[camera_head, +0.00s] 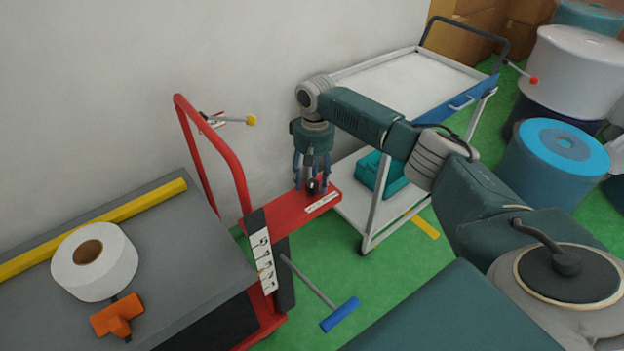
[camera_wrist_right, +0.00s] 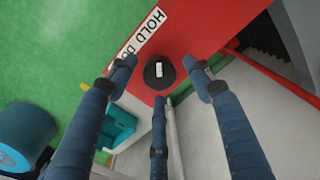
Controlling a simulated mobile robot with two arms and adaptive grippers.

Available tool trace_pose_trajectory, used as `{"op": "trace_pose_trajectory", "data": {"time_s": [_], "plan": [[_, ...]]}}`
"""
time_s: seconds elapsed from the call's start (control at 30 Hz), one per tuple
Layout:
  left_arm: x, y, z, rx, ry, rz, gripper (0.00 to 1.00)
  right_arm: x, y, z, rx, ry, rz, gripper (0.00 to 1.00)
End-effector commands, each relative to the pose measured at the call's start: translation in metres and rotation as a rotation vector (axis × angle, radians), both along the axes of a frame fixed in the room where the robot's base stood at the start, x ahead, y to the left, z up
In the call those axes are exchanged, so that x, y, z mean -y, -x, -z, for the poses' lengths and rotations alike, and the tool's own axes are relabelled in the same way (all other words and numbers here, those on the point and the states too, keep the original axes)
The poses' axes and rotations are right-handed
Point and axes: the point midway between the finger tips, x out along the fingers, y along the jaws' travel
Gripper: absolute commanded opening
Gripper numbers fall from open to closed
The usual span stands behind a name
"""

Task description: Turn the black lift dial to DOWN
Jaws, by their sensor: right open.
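The black lift dial (camera_wrist_right: 159,72) is a round knob with a small white mark on its top, set on the red panel (camera_head: 288,217) of the lift cart. In the head view the dial (camera_head: 313,187) is partly hidden by my fingers. My right gripper (camera_head: 311,179) points down over it. In the right wrist view its three blue fingers are spread open around the dial, with gaps showing and nothing held. A white label (camera_wrist_right: 138,38) on the panel reads "HOLD DO", the rest hidden by a finger. My left gripper is not in view.
The red handle (camera_head: 212,140) of the lift cart rises left of my gripper. A grey platform (camera_head: 190,235) carries a white roll (camera_head: 94,262) and an orange tool (camera_head: 117,317). A white trolley (camera_head: 405,78) with a teal crate (camera_head: 382,176) stands right of the panel. Blue drums (camera_head: 557,162) are further right.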

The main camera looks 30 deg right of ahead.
Motion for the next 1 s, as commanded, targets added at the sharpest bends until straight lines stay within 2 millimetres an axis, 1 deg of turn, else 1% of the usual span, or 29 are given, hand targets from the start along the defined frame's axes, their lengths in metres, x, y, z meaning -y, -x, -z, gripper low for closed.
{"op": "trace_pose_trajectory", "data": {"time_s": [0.03,0.13,0.2,0.37,0.5,0.57,0.6,1.0], "plan": [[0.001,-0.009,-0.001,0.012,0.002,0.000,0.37,0.000,0.000,0.003,-0.001,0.000,0.000,0.51],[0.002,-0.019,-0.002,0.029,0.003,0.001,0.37,0.000,0.000,0.006,-0.001,0.000,0.000,0.51],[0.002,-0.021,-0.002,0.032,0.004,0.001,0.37,0.000,0.000,0.007,0.000,0.000,0.000,0.51],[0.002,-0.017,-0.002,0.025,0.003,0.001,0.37,0.000,0.000,0.007,0.000,0.000,-0.001,0.51],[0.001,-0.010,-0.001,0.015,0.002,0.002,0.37,0.000,0.000,0.007,-0.001,0.000,-0.001,0.23],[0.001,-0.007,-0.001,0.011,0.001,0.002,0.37,0.000,0.000,0.006,0.000,0.000,-0.001,0.11],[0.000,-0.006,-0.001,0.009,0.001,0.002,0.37,0.000,0.000,0.006,0.000,0.000,-0.001,0.07],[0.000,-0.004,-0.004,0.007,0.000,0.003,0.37,-0.001,0.000,0.006,0.002,-0.002,-0.035,0.06]]}}
